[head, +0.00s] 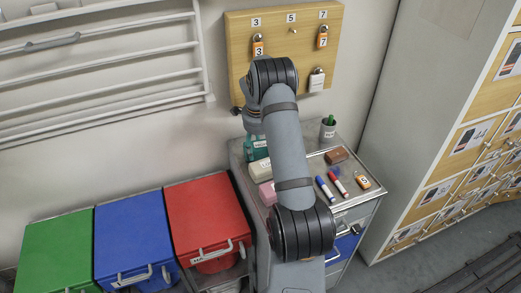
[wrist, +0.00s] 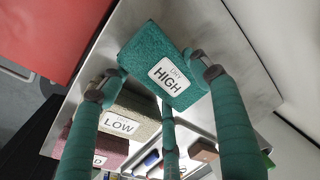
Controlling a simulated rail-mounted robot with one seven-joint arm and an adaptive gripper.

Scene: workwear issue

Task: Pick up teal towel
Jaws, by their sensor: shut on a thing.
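The teal towel (wrist: 150,50) is a folded block with a white label reading "HIGH". In the wrist view it sits between the fingertips of my gripper (wrist: 155,78), which is shut on it. The fingers are teal too, with dark tips at its left and right sides. In the head view my arm hides most of the gripper. A teal patch shows beside the arm over the back left of the metal cart (head: 240,160); I cannot clearly part towel from fingers there. Whether the towel touches the cart top is unclear.
A beige block (head: 258,169) labelled "LOW" and a pink block (head: 267,193) lie close by. Markers (head: 325,189), a brown block (head: 336,155) and an orange padlock (head: 363,183) lie to the right. A red bin (head: 207,215) stands left; a padlock board (head: 290,45) hangs behind.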

